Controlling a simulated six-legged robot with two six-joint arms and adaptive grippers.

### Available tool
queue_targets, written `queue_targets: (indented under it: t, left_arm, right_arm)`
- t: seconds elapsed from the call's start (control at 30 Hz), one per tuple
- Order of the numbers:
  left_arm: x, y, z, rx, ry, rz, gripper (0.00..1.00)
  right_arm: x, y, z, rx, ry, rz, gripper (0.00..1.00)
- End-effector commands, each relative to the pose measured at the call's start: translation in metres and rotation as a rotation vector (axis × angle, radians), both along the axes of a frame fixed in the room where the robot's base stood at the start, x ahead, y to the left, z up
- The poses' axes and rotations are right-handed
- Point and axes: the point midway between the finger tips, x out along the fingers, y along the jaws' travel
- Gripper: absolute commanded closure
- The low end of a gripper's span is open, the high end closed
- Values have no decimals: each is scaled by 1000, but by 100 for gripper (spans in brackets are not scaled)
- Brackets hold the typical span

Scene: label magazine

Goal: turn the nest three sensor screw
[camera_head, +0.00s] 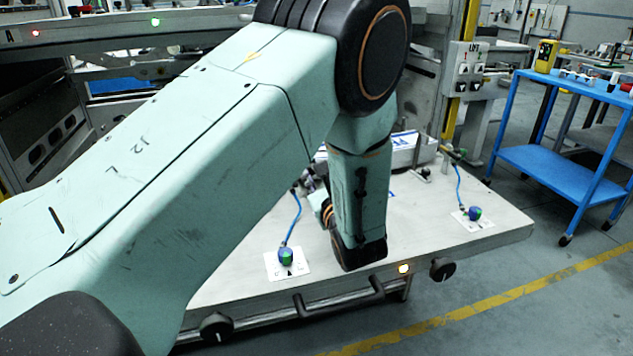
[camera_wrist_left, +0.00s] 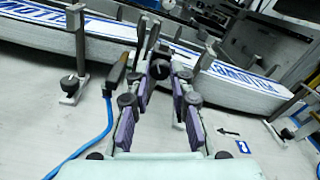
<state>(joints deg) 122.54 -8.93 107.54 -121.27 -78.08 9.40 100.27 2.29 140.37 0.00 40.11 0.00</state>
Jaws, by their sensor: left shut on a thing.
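The sensor screw appears as a small dark round knob (camera_wrist_left: 160,69) in the left wrist view, between the fingertips. My left gripper (camera_wrist_left: 161,73) has purple-padded fingers that reach up the picture and are shut on this knob. The fingers hide much of the screw and its mount. A dark sensor body (camera_wrist_left: 116,75) with a blue cable stands just left of the fingers. In the head view my left arm comes down over the table, and its wrist hides the fingertips and the screw. My right gripper is in neither view.
A long white rail with blue lettering (camera_wrist_left: 232,85) runs behind the fingers. A black-knobbed post (camera_wrist_left: 70,86) stands to the left. On the table (camera_head: 340,290), blue-green knobs with blue cables (camera_head: 286,257) sit on white plates. A blue cart (camera_head: 545,160) stands right.

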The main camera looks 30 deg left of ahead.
Motion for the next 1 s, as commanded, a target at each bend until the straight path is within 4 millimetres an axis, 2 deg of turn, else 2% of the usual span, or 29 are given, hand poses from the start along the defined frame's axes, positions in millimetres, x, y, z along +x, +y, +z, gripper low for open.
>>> queue_targets:
  t: [0.03, 0.47, 1.0]
  left_arm:
    - [0, 0, -1, -28, -41, 1, 100]
    - [1, 0, -2, -293, -352, -2, 100]
    - [0, 0, -2, -627, -742, -1, 100]
  right_arm:
    - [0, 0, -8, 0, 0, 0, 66]
    - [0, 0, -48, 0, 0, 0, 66]
    - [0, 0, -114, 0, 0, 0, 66]
